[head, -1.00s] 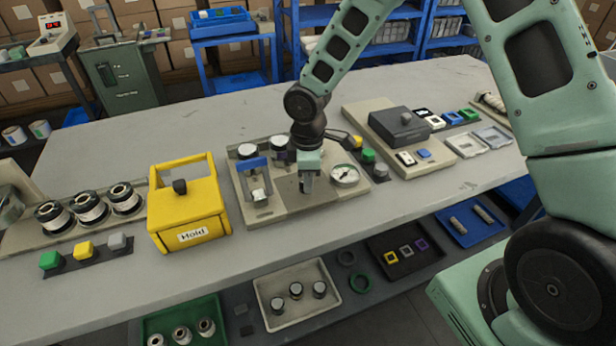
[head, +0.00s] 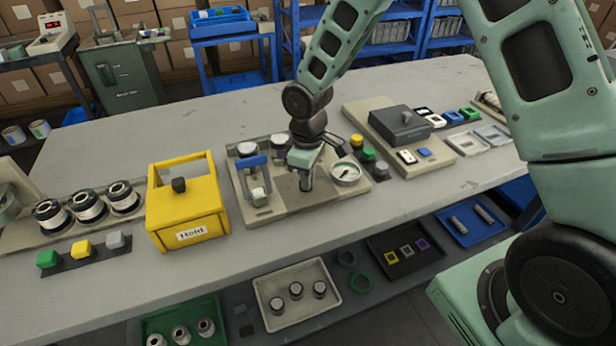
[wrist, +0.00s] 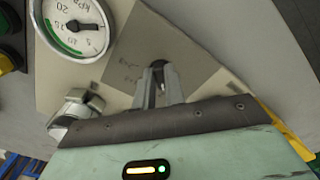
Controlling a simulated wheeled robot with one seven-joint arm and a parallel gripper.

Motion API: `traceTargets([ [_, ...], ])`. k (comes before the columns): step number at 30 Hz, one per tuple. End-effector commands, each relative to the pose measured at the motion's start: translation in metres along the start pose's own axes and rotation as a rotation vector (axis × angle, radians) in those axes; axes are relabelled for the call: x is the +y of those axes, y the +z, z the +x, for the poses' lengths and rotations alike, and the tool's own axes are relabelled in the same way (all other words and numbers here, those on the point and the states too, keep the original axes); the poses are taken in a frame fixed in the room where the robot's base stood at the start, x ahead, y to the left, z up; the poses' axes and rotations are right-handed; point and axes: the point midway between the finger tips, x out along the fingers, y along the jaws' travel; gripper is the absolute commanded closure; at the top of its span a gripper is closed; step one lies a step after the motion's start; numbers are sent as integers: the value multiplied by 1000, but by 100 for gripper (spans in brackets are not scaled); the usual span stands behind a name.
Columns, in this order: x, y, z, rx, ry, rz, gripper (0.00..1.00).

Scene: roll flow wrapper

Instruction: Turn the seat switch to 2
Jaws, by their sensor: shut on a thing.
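My gripper (head: 306,184) points down onto the beige station panel (head: 268,210) in the middle of the bench. In the wrist view its fingers (wrist: 160,88) are shut over a grey square plate (wrist: 178,50). A small dark part of the seat switch (wrist: 160,87) shows between the fingertips; the rest is hidden by them. Faint markings lie on the plate left of the fingers, too small to read, so I cannot tell the switch's position. The switch is hidden behind my gripper in the head view.
A pressure gauge (head: 345,173) stands close to the right of my gripper. A silver fitting (wrist: 75,112) is beside the fingers in the wrist view.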

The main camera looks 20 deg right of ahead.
Motion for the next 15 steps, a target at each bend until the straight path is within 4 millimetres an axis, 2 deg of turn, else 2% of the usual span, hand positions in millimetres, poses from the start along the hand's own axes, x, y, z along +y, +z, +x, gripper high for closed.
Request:
traceTargets([
  [9, -1, -1, -1, 3, 1, 164, 100],
  [15, -1, -1, -1, 3, 1, 208, 100],
])
